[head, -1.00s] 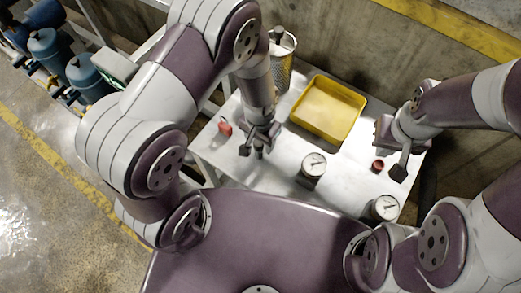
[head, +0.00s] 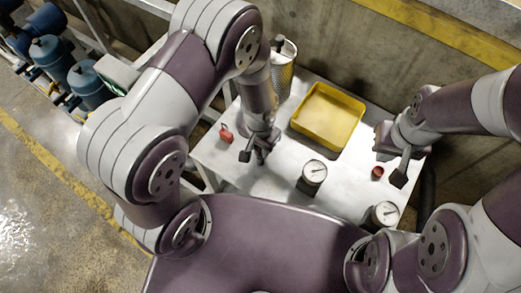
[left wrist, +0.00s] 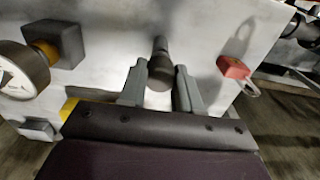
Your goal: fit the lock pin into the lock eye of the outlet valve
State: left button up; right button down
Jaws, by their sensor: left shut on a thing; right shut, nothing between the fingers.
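My left gripper (head: 259,154) is over the left front part of the white table, pointing down. In the left wrist view its two grey fingers (left wrist: 160,88) stand on either side of a dark, round-ended cylindrical piece (left wrist: 160,65). The gripper is shut on this piece, which looks like the lock pin. A red padlock (head: 226,133) lies on the table to the left of the gripper; it also shows in the left wrist view (left wrist: 233,68). My right gripper (head: 391,161) is shut and empty over the table's right side. I cannot make out the outlet valve's lock eye.
On the white table (head: 268,190) are a yellow tray (head: 327,138), two gauges (head: 314,171) (head: 384,214), a small red piece (head: 377,173) and a perforated metal canister (head: 284,68). Blue vessels (head: 88,77) with piping stand at the far left.

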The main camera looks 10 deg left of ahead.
pick_arm(q)
jog(key=shift+r+p, duration=2.5)
jog(key=shift+r, duration=0.5)
